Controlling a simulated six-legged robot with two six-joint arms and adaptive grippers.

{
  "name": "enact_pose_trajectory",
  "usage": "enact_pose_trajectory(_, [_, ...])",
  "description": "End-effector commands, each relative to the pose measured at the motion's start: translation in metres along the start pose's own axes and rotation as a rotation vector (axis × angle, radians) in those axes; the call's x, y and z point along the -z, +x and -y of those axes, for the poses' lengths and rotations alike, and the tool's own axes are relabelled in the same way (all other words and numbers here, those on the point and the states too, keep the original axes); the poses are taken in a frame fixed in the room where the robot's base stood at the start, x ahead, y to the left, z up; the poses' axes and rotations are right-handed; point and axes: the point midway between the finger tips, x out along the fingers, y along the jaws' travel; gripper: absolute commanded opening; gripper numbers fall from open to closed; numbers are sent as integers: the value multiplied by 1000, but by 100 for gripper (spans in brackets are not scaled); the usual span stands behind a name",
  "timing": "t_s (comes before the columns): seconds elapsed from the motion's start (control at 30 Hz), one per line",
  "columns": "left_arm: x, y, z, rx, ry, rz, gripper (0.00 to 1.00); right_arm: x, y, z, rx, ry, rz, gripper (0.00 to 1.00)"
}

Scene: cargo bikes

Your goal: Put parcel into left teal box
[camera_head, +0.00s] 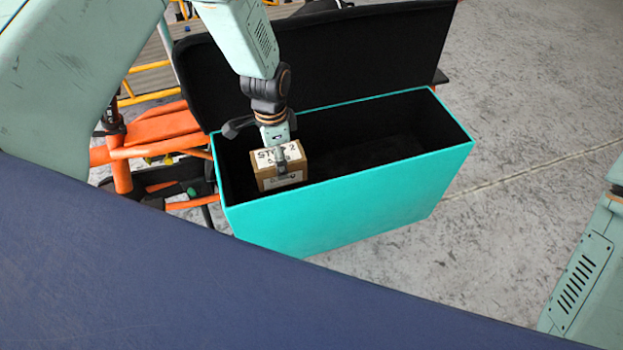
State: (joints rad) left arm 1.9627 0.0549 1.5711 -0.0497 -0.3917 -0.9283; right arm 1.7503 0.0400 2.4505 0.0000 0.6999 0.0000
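The teal box (345,205) stands in the middle of the head view with its black lid raised behind it. Its dark inside is visible, and I see nothing lying in the visible part. The parcel (268,184), a small brown carton with white labels, is at the left end of the box opening, just inside the front rim. My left gripper (281,160) reaches down from above with its fingers on the parcel, shut on it. Whether the parcel touches the box floor cannot be told. My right gripper is out of view; only part of my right arm shows at the right edge.
The raised black lid (330,55) stands along the back of the box. An orange bike frame (150,138) is on the left. A dark blue surface (180,270) fills the lower left. Grey concrete floor (540,90) is open on the right.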

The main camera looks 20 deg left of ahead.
Motion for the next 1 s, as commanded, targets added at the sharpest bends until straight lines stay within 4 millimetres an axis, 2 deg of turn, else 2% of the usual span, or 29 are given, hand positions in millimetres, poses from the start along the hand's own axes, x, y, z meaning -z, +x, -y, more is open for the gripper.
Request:
enact_pose_trajectory(0.03, [0,13,0,-1,1,1,2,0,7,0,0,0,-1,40])
enact_pose_trajectory(0.2, [1,37,0,-1,1,1,2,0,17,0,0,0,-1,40])
enact_pose_trajectory(0.47, [2,53,2,-1,1,1,2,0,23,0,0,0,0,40])
enact_pose_trajectory(0.67, [3,80,3,0,2,1,2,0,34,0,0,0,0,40])
enact_pose_trajectory(1.0, [3,82,4,1,1,0,2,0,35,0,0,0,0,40])
